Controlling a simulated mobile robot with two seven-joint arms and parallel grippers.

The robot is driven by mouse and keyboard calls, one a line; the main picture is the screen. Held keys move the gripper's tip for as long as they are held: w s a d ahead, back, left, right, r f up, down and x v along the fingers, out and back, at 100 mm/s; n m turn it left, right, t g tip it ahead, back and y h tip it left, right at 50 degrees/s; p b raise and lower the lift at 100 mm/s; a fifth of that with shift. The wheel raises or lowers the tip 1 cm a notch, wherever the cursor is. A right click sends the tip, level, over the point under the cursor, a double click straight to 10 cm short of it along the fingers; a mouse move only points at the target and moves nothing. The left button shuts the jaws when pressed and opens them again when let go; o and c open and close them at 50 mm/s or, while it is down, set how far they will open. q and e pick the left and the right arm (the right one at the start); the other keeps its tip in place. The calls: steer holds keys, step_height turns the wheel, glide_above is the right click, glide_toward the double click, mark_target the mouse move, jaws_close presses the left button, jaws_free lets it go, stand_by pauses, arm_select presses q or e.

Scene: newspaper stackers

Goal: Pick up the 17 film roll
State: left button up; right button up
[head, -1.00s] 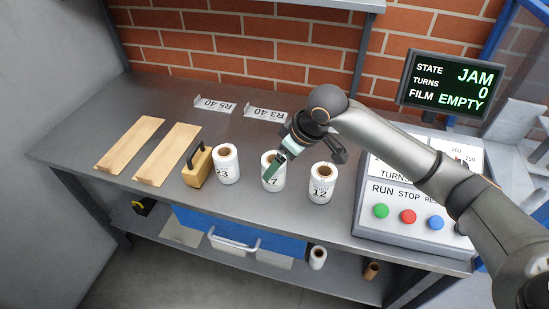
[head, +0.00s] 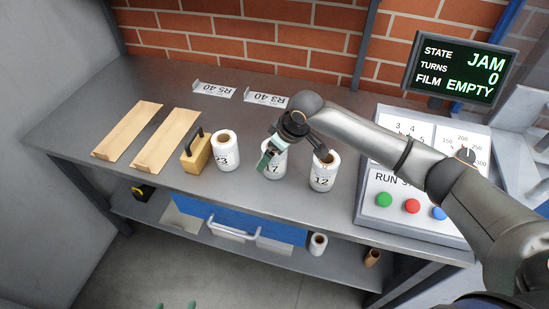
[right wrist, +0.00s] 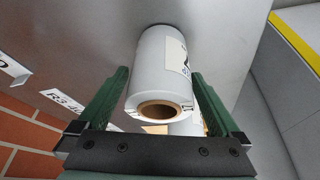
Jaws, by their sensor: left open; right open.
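The 17 film roll (head: 275,168) is a white upright roll standing on the bench between the 23 roll and the 12 roll. My right gripper (head: 293,152) is open at its top, and one green finger covers part of the roll. In the right wrist view my right gripper (right wrist: 160,74) has its green fingers on either side of a white roll (right wrist: 155,80) with a brown core, with gaps visible beside it. Only the green fingertips of my left gripper (head: 175,306) show at the bottom edge of the head view, apart and empty.
The 12 roll (head: 323,175) stands close on the right, and the 23 roll (head: 225,155) on the left. The control panel (head: 410,225) is at right.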

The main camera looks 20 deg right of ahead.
steer(key=shift+x, duration=1.05)
steer(key=shift+r, duration=0.1)
steer(key=c, duration=1.5)
